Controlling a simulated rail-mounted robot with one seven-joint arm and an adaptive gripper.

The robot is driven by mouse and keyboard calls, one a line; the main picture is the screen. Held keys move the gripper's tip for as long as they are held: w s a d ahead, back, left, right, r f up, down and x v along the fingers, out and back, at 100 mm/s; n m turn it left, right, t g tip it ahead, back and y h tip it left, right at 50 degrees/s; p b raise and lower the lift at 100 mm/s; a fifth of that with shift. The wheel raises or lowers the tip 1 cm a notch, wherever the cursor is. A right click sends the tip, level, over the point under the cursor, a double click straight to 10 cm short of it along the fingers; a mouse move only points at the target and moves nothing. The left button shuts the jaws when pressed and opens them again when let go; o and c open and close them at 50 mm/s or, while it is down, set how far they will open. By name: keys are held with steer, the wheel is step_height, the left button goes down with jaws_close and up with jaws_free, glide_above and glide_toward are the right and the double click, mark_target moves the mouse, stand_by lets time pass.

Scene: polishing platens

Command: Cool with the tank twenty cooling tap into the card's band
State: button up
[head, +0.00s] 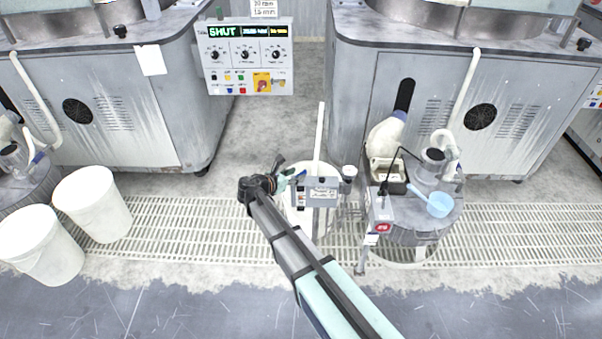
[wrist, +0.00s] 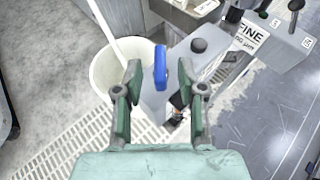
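My gripper (head: 287,180) is over the pale tank (head: 300,222) at the middle of the floor grating. In the wrist view my gripper (wrist: 158,85) is open, its two dark green fingers apart. A blue lever (wrist: 160,67) shows between and beyond the fingertips; I cannot tell whether they touch it. It sits by a grey box with a black knob (wrist: 199,46) and a "FINE" label (wrist: 250,35). The panel (head: 245,57) at the back reads "SHUT" in green; its other readouts are too small. A small white card (head: 264,8) above it has two lines, apparently in mm.
Two white buckets (head: 93,204) (head: 40,246) stand at left. A drum (head: 425,215) at right carries a jug, a tray and a blue scoop (head: 438,205). A white pole (head: 319,135) rises from the tank. Grey machines (head: 110,110) (head: 440,105) stand behind. The front floor is clear.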

mark_target(301, 173)
steer(key=shift+x, duration=1.95)
jaws_close()
